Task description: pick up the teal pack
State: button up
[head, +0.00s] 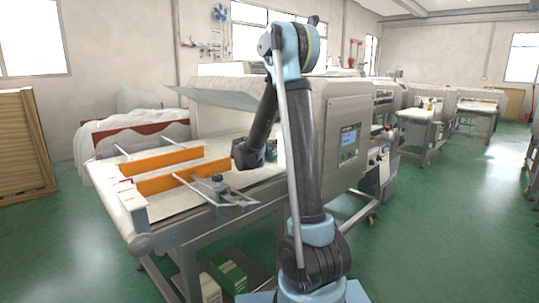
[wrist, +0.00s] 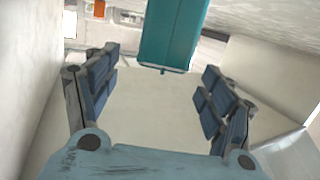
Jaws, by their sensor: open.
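The teal pack (wrist: 172,38) shows at the top of the wrist view, a box-like shape with its near end facing my gripper. Its far part runs out of the frame. My gripper (wrist: 160,85) is open, with blue-padded fingers on both sides and nothing between them but the pale surface behind. The pack is just ahead of the fingers, roughly between their tips; I see no contact. In the head view my gripper (head: 248,155) reaches in at the opening of the metal detector machine (head: 343,118). A small dark green patch beside it there is too small to identify.
The pale conveyor bed (head: 110,177) has orange guide rails (head: 180,178) and metal rods on its left part. In the wrist view, pale walls (wrist: 28,70) stand close on both sides. Green floor (head: 440,215) is clear at right.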

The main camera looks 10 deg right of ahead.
jog(key=shift+x, duration=3.05)
jog(key=shift+f, duration=0.2)
jog(key=shift+c, duration=0.5)
jog(key=c, duration=1.4)
